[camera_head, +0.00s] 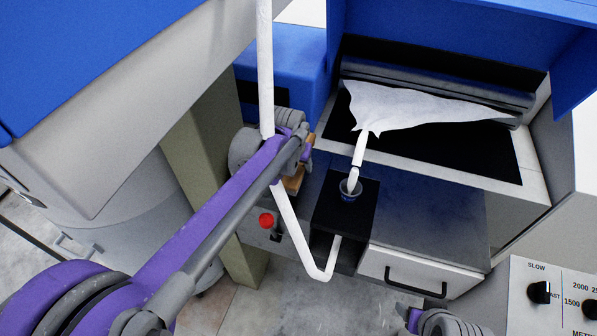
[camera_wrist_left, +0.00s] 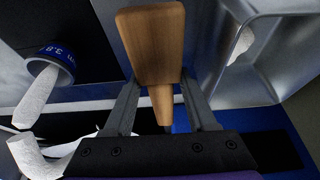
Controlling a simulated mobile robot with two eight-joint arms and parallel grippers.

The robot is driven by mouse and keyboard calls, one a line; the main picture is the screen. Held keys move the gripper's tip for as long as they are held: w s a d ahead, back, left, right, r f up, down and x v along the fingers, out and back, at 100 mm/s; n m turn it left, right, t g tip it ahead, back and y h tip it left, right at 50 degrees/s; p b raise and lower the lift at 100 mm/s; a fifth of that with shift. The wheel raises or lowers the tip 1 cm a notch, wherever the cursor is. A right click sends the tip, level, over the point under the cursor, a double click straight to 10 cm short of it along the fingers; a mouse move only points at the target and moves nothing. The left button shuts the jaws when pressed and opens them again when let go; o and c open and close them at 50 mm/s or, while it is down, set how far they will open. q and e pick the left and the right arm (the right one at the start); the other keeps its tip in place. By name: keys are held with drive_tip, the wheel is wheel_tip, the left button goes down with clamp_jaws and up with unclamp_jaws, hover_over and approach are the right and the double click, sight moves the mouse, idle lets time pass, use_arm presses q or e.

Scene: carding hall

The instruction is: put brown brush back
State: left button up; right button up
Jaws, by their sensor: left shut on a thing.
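The brown brush (camera_wrist_left: 152,45) has a wooden body that shows large in the left wrist view, with a narrower wooden part towards the gripper. My left gripper (camera_wrist_left: 158,88) is shut on it, one finger on each side. In the head view, my left gripper (camera_head: 301,163) is above the left end of the machine's front ledge, and a bit of the brush's wood (camera_head: 293,183) shows below it. The rest of the brush is hidden by the arm. My right gripper is not in view; only part of what looks like my right arm shows at the bottom edge.
A small blue-banded cup (camera_head: 350,191) with white sliver stands on a black plate right of the gripper. An open metal container (camera_wrist_left: 222,60) is close beside the brush. A white bent tube (camera_head: 292,225) passes nearby. A red button (camera_head: 266,220) and a drawer (camera_head: 420,272) are in front.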

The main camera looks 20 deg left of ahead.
use_arm(q)
drive_tip(key=shift+w+f, duration=0.1)
drive_tip(key=shift+f, duration=1.6)
drive_tip(key=shift+f, duration=0.1)
drive_tip(key=o, duration=1.2)
drive_tip(key=shift+r, duration=0.2)
drive_tip(key=p+v, duration=0.1)
drive_tip(key=v, duration=1)
drive_tip(key=shift+r, duration=0.15)
drive_tip(key=shift+s+r, duration=0.15)
drive_tip(key=shift+s, duration=0.1)
drive_tip(key=s+f, duration=0.2)
drive_tip(key=s, duration=0.2)
drive_tip(key=s+f, duration=0.2)
drive_tip(key=s, duration=0.2)
drive_tip(key=s+a+f, duration=0.1)
drive_tip(key=s+f, duration=0.1)
drive_tip(key=s, duration=0.2)
drive_tip(key=shift+s, duration=0.2)
drive_tip(key=s+f, duration=0.7)
drive_tip(key=s, duration=0.2)
drive_tip(key=shift+s+a+t, duration=0.15)
drive_tip(key=shift+a+t, duration=0.15)
drive_tip(key=shift+a, duration=0.05)
